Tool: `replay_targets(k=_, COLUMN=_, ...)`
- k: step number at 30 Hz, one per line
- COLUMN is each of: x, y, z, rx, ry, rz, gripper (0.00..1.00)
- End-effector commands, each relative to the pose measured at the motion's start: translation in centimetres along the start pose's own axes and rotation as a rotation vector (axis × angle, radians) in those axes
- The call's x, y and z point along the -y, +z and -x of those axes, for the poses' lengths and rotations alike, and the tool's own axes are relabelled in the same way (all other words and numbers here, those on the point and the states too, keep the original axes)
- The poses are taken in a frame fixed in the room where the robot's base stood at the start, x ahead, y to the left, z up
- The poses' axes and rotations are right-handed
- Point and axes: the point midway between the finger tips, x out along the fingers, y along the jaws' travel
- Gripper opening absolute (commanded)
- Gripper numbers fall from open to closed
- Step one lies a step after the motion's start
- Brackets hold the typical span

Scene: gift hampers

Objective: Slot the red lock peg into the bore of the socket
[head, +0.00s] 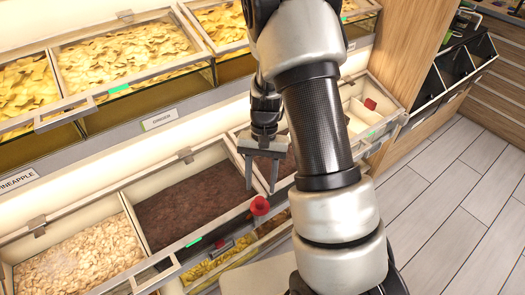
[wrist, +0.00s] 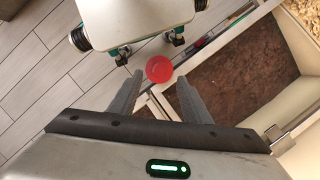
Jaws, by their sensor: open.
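The red lock peg (head: 260,205) has a round red head and is at the front rim of the dark-filled bin. In the wrist view its round top (wrist: 159,69) shows between and just beyond my fingertips. My gripper (head: 260,189) is open and points down just above the peg. Its two fingers (wrist: 160,78) are spread to either side of the peg with nothing held. I cannot make out the socket or its bore; whatever is under the peg's head is hidden.
The dark-filled bin (head: 139,215) lies left of my gripper. A bin of pale flakes (head: 128,228) is further left, with yellow-filled bins above. A small red piece (head: 370,103) lies in a pale compartment to the right. Tiled floor (head: 455,190) is open at right.

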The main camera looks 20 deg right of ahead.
Motion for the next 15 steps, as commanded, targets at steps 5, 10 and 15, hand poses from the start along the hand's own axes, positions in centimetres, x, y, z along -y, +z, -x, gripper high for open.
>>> replay_targets(k=5, x=0.1, y=-0.1, z=4.8, rx=-0.005, ry=-0.002, rz=0.001, gripper=0.44)
replay_targets(k=10, x=0.1, y=-0.1, z=8.5, rx=-0.004, ry=-0.001, rz=0.001, gripper=0.44)
replay_targets(k=15, x=0.0, y=-0.1, z=10.9, rx=-0.002, ry=-0.001, rz=0.001, gripper=0.44)
